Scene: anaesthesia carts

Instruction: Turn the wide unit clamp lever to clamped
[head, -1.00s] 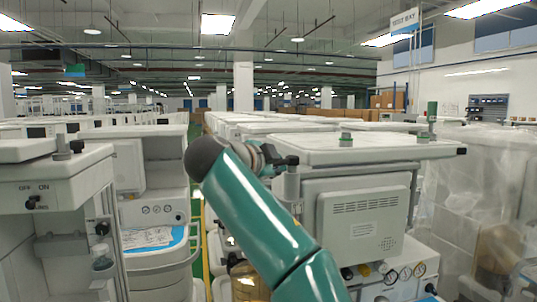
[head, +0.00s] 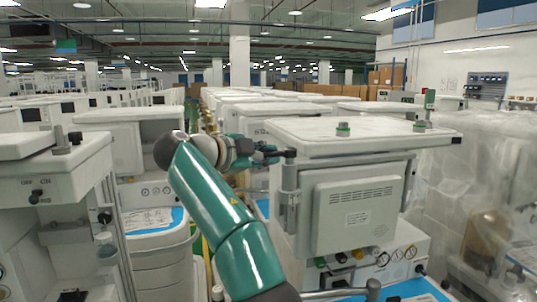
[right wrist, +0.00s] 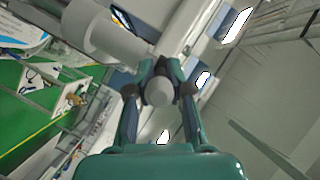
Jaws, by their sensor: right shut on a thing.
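The wide unit (head: 350,127) is the white cart with a broad flat top and a grey rear panel (head: 358,215). A grey clamp post (head: 289,190) stands at its left corner, with a dark lever end (head: 290,153) at the top. My right gripper (head: 268,153) is at that lever, left of the post. In the right wrist view my right gripper (right wrist: 158,80) has its two fingers closed around the lever's round grey end (right wrist: 159,92). The lever's exact angle and any clamp markings cannot be read. My left gripper is not in view.
At left stands another cart (head: 50,185) with an OFF/ON switch (head: 37,193). A plastic-wrapped unit (head: 470,190) fills the right. Gauges and a blue-matted shelf (head: 410,291) sit below the panel. Rows of carts extend behind.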

